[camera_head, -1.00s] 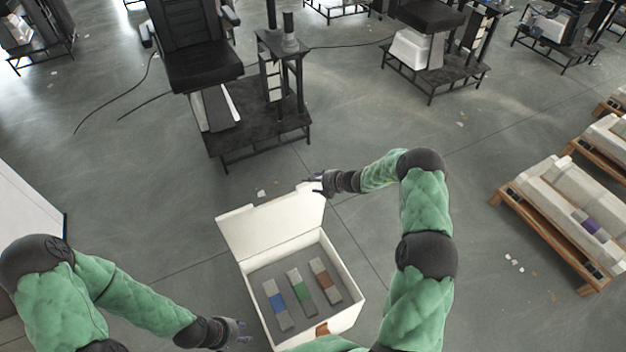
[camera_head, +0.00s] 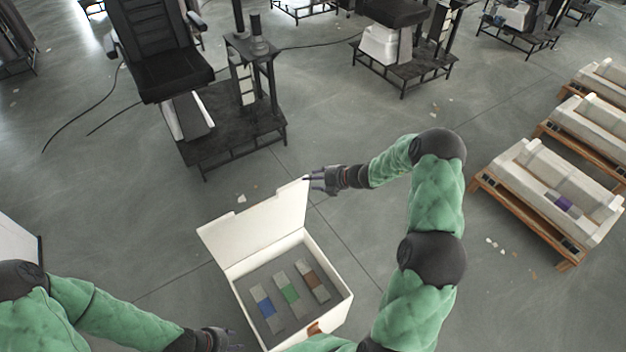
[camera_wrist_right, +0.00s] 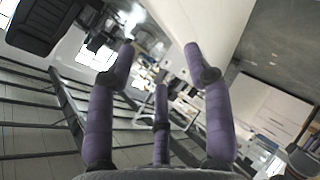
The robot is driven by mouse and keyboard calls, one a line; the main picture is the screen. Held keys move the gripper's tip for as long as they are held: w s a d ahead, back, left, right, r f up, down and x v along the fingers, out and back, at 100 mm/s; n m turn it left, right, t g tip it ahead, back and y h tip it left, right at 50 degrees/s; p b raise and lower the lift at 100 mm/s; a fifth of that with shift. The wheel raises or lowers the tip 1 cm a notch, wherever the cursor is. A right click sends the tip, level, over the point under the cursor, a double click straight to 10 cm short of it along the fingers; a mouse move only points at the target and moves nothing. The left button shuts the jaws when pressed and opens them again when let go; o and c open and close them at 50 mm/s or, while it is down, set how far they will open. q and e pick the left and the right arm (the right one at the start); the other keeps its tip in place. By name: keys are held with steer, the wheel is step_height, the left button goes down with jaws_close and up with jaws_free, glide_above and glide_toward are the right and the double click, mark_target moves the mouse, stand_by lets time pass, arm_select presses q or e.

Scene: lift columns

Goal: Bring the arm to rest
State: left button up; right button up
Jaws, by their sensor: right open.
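My right gripper (camera_head: 322,181) is at the upper right corner of the open lid (camera_head: 255,222) of a white box (camera_head: 338,308). In the right wrist view its purple fingers (camera_wrist_right: 160,75) are spread, with the white lid panel (camera_wrist_right: 200,25) close by the fingertips; I cannot tell if they touch. The right arm in its green sleeve is bent at the elbow. My left gripper (camera_head: 228,342) is low beside the box's left side, partly cut by the lower edge, and its opening is too small to make out.
A black chair on a platform (camera_head: 230,125) stands beyond. Pallets with white parts (camera_head: 545,190) stand at right. Open floor lies between.

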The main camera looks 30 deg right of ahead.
steer(key=s+a+f+m+g+h+b, duration=0.1)
steer(key=s+a+f+m+g+b, duration=0.3)
steer(key=s, duration=1.2)
steer(key=s+a+f+m+g+h+b, duration=0.1)
steer(key=s+a+f+m+g+b, duration=0.4)
steer(key=f, duration=2)
steer(key=s+a+m+b, duration=0.3)
steer(key=s+a+m, duration=0.2)
steer(key=a+m, duration=0.2)
steer(key=s+a+m+b, duration=0.3)
steer(key=s+a+m, duration=0.3)
steer(key=a, duration=0.3)
steer(key=shift+a+f+m+b, duration=0.15)
steer(key=shift+a+m+b, duration=0.2)
steer(key=shift+m, duration=0.25)
steer(key=shift+c, duration=1.2)
steer(key=shift+s+d, duration=0.1)
steer(key=shift+s, duration=0.05)
